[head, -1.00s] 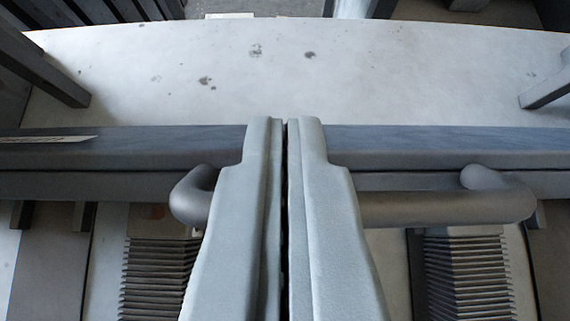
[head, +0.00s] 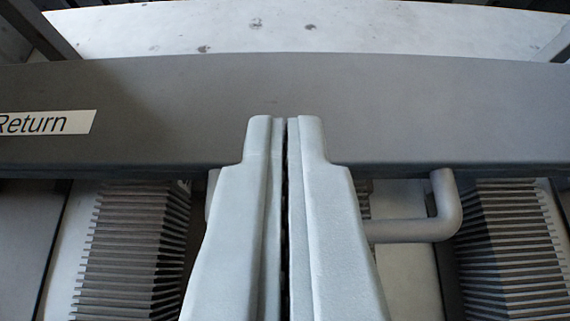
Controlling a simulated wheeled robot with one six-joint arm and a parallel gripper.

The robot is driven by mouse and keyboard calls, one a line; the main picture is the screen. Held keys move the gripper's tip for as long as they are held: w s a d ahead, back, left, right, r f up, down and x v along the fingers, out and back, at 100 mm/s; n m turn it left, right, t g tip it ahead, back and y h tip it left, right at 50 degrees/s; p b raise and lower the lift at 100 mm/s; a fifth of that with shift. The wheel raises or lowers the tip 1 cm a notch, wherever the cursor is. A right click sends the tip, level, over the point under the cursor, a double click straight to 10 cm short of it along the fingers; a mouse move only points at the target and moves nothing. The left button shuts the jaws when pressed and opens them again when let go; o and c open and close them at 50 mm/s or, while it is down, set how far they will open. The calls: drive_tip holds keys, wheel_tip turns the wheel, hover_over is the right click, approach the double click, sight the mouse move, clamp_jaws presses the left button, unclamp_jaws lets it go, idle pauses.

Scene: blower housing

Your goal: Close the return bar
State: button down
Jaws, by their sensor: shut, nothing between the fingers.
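The return bar (head: 440,110) is a wide dark grey bar that spans the whole picture from left to right. A white label reading "Return" (head: 45,123) is on its left part. A grey tubular handle (head: 410,230) sits below the bar's lower edge; its right bend shows, and its middle is hidden behind my gripper. My gripper (head: 285,118) is shut and empty. Its fingertips overlap the bar's face in the picture, and I cannot tell whether they touch it.
Ribbed dark blocks stand below the bar at the left (head: 135,240) and right (head: 510,240). A pale, spotted surface (head: 330,30) lies beyond the bar, with dark posts at the left (head: 35,30) and right edges.

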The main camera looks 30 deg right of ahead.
drive_tip(key=shift+s+a+f, duration=0.25)
drive_tip(key=shift+s+f, duration=0.2)
drive_tip(key=shift+f, duration=0.95)
drive_tip(key=shift+s+a+f, duration=0.3)
drive_tip(key=shift+s+f, duration=0.1)
drive_tip(key=shift+f, duration=0.95)
drive_tip(key=shift+s+a+f, duration=0.25)
drive_tip(key=shift+s+f, duration=0.2)
drive_tip(key=shift+f, duration=0.95)
drive_tip(key=r+v, duration=0.1)
drive_tip(key=v, duration=1.7)
drive_tip(key=a+r+n+t+y, duration=0.3)
drive_tip(key=a, duration=0.7)
drive_tip(key=a+r+n+t+y, duration=0.3)
drive_tip(key=a+r, duration=0.1)
drive_tip(key=a, duration=0.6)
drive_tip(key=shift+s+a+r+t+y, duration=0.2)
drive_tip(key=shift+s+a+t+y, duration=0.1)
drive_tip(key=shift+s+t, duration=0.15)
